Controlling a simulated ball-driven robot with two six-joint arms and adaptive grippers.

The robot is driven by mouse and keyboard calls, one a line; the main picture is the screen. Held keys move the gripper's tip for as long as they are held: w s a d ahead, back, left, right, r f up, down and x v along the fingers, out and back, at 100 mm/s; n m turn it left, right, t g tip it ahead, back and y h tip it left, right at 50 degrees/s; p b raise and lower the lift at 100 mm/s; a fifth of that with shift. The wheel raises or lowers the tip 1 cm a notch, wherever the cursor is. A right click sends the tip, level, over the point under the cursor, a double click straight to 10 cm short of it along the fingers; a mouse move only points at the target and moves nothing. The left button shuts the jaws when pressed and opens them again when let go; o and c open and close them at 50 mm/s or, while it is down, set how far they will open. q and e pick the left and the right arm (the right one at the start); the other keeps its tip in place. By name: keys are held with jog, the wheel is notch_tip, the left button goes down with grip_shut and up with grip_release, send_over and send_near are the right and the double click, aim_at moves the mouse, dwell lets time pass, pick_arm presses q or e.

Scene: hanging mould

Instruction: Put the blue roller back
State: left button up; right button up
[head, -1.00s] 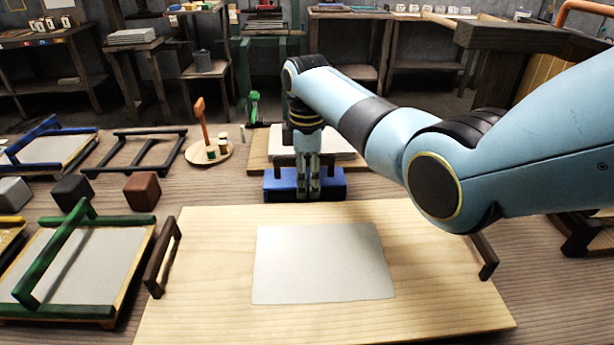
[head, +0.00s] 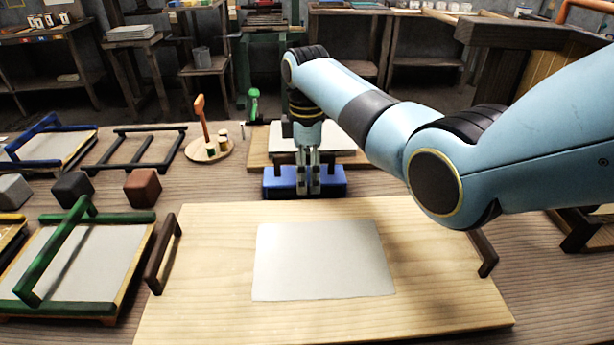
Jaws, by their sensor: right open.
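My right gripper (head: 308,188) points straight down at a blue block-like thing (head: 335,183) behind the wooden board. Its fingers are open and cover the middle of the blue thing. I cannot tell whether they touch it. No roller shape is clear on it, and I cannot tell whether it is the blue roller or a holder. A small green upright thing (head: 253,106), perhaps a roller, stands behind to the left. My left gripper is out of view.
A wooden board (head: 210,285) with a pale sheet (head: 322,262) and dark side handles fills the front. A green frame (head: 45,255), dark and reddish cubes (head: 141,188), and a round stand (head: 210,152) lie left. A paper stack (head: 342,137) lies behind the gripper.

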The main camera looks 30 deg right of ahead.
notch_tip(320, 180, up, 11)
jog(key=shift+w+r+p, duration=0.1)
jog(key=shift+r+p, duration=0.05)
jog(key=shift+p, duration=0.5)
